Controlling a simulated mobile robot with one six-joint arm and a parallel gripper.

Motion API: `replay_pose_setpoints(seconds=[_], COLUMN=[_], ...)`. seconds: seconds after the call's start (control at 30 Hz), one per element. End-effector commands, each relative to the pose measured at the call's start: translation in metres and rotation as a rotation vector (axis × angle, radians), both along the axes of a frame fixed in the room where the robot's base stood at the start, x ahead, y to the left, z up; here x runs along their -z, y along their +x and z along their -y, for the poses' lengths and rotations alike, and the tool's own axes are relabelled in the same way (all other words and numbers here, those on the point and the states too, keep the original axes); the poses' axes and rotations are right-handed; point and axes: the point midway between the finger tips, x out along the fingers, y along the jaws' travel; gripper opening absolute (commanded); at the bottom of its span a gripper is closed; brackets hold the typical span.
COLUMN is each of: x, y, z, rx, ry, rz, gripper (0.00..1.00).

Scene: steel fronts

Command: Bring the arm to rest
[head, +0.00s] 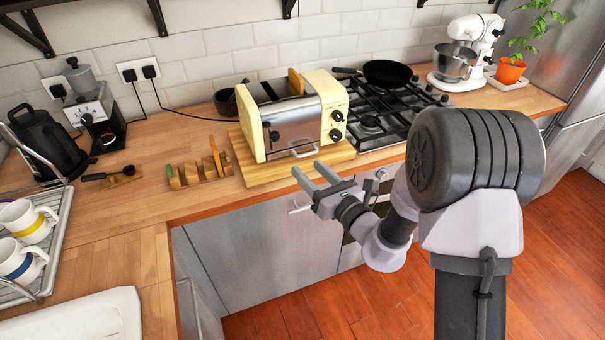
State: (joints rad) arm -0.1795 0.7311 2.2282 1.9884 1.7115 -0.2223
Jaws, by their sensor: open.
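My arm (477,165) rises at the right and bends left toward the counter. My gripper (315,178) is at its left end, open, with two parallel fingers pointing up and left. No object shows between the fingers. It is in front of the cream and steel toaster (295,118), near the front edge of its wooden board (330,156). I cannot tell whether the fingers touch the board. A slice of bread (296,82) sticks up from the toaster's slot.
A wooden rack (198,172) holding toast stands left of the toaster. The gas hob (385,117) with a black pan (387,73) is to the right. Mugs (25,222) stand on a dish rack at the far left. Steel fronts (262,262) lie below; the wooden floor (545,285) is clear at right.

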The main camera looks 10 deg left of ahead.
Motion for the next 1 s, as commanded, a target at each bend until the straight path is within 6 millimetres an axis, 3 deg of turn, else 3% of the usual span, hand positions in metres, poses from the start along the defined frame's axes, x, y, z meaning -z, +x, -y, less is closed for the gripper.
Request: replay_pose_setpoints(seconds=[0.37, 0.47, 0.57, 0.6, 0.67, 0.7, 0.77, 0.8, 0.9, 1.0], x=[0.0, -0.01, -0.053, -0.075, -0.099, -0.102, -0.096, -0.087, -0.068, -0.067], y=[0.0, -0.006, -0.044, -0.074, -0.133, -0.172, -0.221, -0.246, -0.278, -0.285], z=[0.0, -0.004, -0.024, -0.032, -0.034, -0.026, -0.002, 0.022, 0.092, 0.152], rx=[0.0, -0.034, -0.215, -0.333, -0.532, -0.652, -0.803, -0.884, -1.006, -1.049], ry=[0.0, -0.011, -0.094, -0.171, -0.348, -0.495, -0.747, -0.93, -1.387, -1.756], rz=[0.0, 0.018, 0.12, 0.191, 0.326, 0.417, 0.549, 0.63, 0.786, 0.868], gripper=[0.5, 0.5, 0.5, 0.5, 0.5, 0.5, 0.5, 0.5, 0.5, 0.5])
